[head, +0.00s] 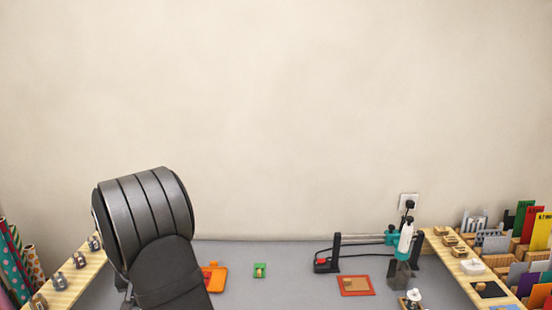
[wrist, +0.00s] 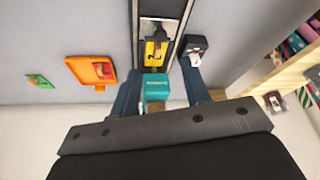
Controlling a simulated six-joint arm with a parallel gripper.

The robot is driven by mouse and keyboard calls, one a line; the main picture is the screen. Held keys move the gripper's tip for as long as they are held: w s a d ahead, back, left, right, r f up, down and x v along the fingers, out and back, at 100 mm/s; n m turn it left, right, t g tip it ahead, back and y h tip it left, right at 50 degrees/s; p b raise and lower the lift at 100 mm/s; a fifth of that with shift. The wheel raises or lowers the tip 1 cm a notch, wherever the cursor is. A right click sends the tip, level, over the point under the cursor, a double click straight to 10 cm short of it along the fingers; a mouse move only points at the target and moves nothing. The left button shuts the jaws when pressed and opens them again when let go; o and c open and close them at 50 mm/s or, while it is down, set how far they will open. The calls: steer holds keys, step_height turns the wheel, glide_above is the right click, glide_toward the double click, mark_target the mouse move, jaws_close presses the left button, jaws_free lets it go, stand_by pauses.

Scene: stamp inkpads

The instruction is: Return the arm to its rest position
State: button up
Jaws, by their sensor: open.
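My gripper (wrist: 161,68) is open in the wrist view, with one dark blue finger at each side. A teal block (wrist: 157,88) with small lettering shows between the fingers; I cannot tell its distance from them. Beyond it a yellow piece (wrist: 155,52) lies between two dark rails (wrist: 180,22). In the head view my gripper is hidden behind my own dark grey arm, which fills the lower left.
An orange inkpad (head: 219,280) and green inkpad (head: 259,271) lie right of my arm. A red-rimmed pad (head: 356,286) and a stand (head: 337,252) are farther right. Wooden ledges (head: 78,281) line both sides. A black pad (wrist: 194,44) is right of the rails.

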steer(key=x, duration=1)
steer(key=shift+w+f, duration=0.1)
steer(key=shift+f, duration=0.3)
steer(key=v, duration=1.7)
steer(key=x, duration=1.6)
steer(key=shift+f, duration=0.2)
steer(key=shift+a+f, duration=0.15)
steer(key=shift+f, duration=0.2)
steer(key=s, duration=0.4)
steer(key=shift+r, duration=0.15)
steer(key=v, duration=1.7)
steer(key=shift+d+r+n, duration=0.15)
steer(key=shift+d+n, duration=0.1)
steer(key=shift+n, duration=0.15)
